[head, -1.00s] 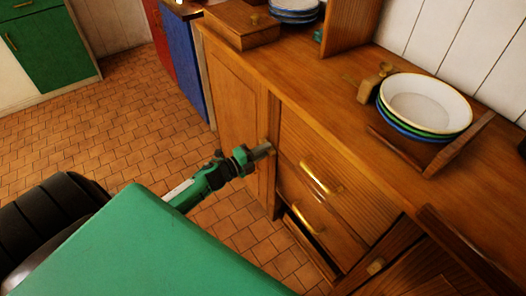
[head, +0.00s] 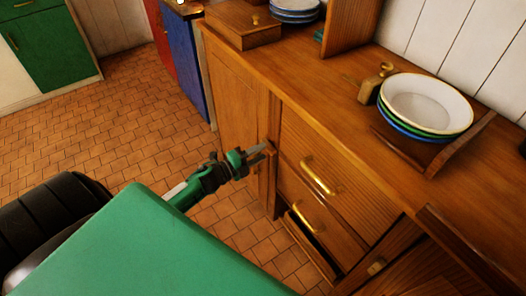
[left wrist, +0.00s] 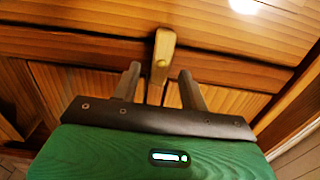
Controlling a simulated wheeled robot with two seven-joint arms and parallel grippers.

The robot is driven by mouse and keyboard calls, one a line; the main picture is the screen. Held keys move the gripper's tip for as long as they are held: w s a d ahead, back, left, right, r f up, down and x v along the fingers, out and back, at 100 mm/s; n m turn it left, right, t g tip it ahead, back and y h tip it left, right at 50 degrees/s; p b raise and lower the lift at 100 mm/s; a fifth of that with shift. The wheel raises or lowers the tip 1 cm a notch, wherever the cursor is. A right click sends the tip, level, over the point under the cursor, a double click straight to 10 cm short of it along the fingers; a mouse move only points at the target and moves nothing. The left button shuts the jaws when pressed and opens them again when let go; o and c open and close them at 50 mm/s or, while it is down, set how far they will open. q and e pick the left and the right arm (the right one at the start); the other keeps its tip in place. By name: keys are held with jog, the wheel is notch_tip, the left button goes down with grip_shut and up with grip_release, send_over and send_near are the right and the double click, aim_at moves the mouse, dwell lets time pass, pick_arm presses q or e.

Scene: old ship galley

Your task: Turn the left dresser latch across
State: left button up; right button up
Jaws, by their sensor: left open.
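The left dresser latch (left wrist: 164,48) is a small wooden turn-piece with a brass pivot. In the left wrist view it points up and down the picture, and its lower part lies between my fingers. In the head view the latch (head: 271,149) is at the edge of the left dresser door (head: 238,97), partly hidden by my gripper. My left gripper (head: 262,153) is open at the latch. In the left wrist view its two fingers (left wrist: 159,73) stand either side of the latch, with visible gaps. I cannot tell whether either finger touches it. My right gripper is not in view.
Drawers with brass handles (head: 318,176) are right of the latch, the lower one slightly open. Another latch (head: 376,266) is on the right door. Stacked bowls (head: 425,105) and a wooden box (head: 243,27) stand on the dresser top. The tiled floor (head: 100,130) at left is clear.

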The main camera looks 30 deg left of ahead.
pick_arm(q)
jog(key=v, duration=1.1)
jog(key=shift+s, duration=0.3)
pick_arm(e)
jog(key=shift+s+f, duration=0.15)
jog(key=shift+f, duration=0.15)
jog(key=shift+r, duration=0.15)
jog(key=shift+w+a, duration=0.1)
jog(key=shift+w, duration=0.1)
